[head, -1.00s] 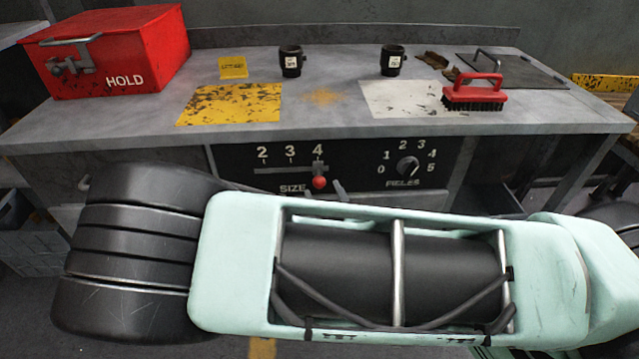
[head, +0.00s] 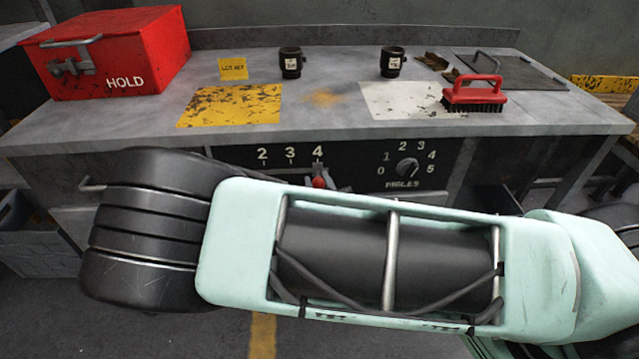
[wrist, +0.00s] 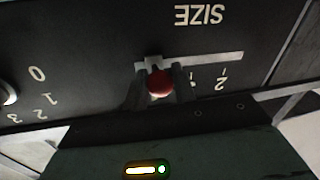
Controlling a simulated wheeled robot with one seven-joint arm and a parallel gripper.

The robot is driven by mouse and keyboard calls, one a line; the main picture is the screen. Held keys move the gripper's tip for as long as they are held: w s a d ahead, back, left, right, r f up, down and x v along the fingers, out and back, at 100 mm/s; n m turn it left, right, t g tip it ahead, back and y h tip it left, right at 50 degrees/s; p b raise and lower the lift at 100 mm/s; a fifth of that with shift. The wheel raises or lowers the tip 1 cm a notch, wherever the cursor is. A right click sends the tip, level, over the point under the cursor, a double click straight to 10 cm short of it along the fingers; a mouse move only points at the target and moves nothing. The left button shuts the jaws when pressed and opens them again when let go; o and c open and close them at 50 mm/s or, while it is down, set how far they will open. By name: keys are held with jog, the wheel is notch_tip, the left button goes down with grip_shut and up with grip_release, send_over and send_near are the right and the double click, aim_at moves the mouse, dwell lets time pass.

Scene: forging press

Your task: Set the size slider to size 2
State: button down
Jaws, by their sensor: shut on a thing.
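The size slider has a red knob (head: 319,182) at the 4 mark, the right end of its scale of 2, 3 and 4 on the black panel (head: 350,158). In the wrist view the picture is upside down, and the red knob (wrist: 160,83) sits between my gripper's two fingers (wrist: 157,92). My gripper is shut on the knob. The slot (wrist: 215,59) runs from the knob toward the 2 mark. In the head view my arm hides the lower panel, including the SIZE label, and most of my gripper.
A dial (head: 407,168) numbered 0 to 5 is right of the slider. On the bench above are a red HOLD box (head: 120,55), two dark cups (head: 291,62) (head: 392,62), a yellow plate (head: 230,104), a pale plate (head: 405,100) and a red brush (head: 474,94).

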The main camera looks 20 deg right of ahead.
jog(key=w+a, duration=0.1)
jog(key=a, duration=0.3)
jog(key=w+a, duration=0.1)
jog(key=a, duration=0.3)
jog(key=w+a+b, duration=0.1)
jog(key=a, duration=0.3)
jog(key=shift+w, duration=0.4)
jog(key=c, duration=1.2)
grip_release()
jog(key=shift+o, duration=0.2)
jog(key=s+a, duration=0.2)
jog(key=s, duration=1.5)
jog(key=shift+s, duration=0.15)
